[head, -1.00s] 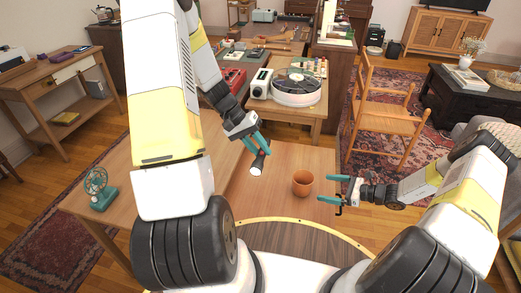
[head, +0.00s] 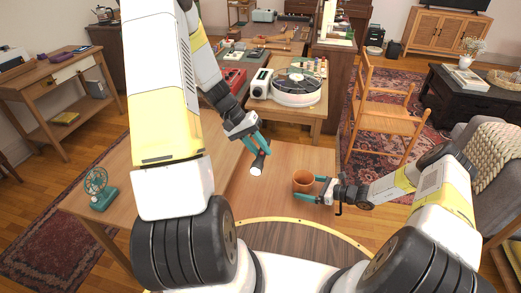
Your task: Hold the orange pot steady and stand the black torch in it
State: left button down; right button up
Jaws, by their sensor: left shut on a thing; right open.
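The orange pot (head: 302,179) stands upright on the wooden table in front of me. My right gripper (head: 309,188) is open at the pot's right side, with one finger at its far side and one at its near side. I cannot tell whether the fingers touch it. My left gripper (head: 262,146) is shut on the black torch (head: 258,160) and holds it above the table, left of and behind the pot. The torch is tilted, its pale lens end (head: 255,171) pointing down toward me.
The wooden table (head: 240,195) is bare around the pot. A green fan (head: 98,188) stands at its left end. A turntable (head: 296,90) sits on a desk behind, and a wooden chair (head: 385,120) stands behind at the right.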

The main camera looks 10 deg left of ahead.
jog(key=shift+w+a, duration=0.1)
jog(key=shift+a, duration=0.15)
jog(key=shift+c, duration=0.4)
